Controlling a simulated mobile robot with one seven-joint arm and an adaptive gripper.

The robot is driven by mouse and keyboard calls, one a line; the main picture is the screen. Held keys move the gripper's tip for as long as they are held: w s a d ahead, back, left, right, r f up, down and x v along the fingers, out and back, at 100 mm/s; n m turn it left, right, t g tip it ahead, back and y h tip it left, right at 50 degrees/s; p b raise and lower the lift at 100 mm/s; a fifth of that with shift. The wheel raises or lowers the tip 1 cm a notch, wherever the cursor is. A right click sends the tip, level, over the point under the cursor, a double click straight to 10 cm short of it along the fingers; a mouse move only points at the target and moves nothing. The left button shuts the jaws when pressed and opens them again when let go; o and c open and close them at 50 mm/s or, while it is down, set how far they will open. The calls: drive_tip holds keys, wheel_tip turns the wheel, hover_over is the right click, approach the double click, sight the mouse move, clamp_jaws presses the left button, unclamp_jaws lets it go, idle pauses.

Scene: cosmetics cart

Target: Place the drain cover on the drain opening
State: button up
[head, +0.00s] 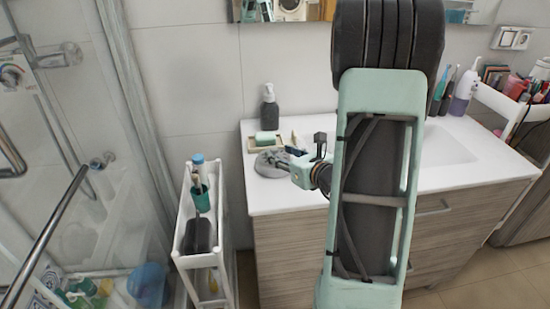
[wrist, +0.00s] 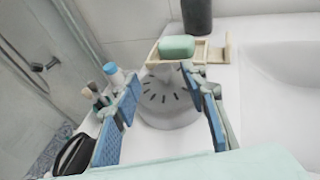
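The drain cover (wrist: 168,98), a grey round disc with dark radial slots, lies on the white countertop near its left end. It also shows in the head view (head: 268,165), partly behind my gripper. My gripper (wrist: 163,84) is open, with its blue-padded fingers on the left and right of the cover; I cannot tell whether they touch it. In the head view my gripper (head: 284,160) is low over the counter at the cover. I cannot make out a drain opening in either view; the sink basin (head: 445,147) is partly hidden behind my arm.
A wooden tray with green soap (wrist: 177,47) sits just behind the cover, with a dark soap bottle (head: 269,108) behind that. A narrow white cart (head: 186,232) with bottles and brushes stands left of the counter. A glass shower screen (head: 137,130) is farther left.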

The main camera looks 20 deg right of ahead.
sight(276, 150)
drive_tip(key=x, duration=0.5)
drive_tip(key=shift+w+d+p, duration=0.1)
drive_tip(key=shift+d+p, duration=0.1)
drive_tip(key=shift+p, duration=0.1)
clamp_jaws()
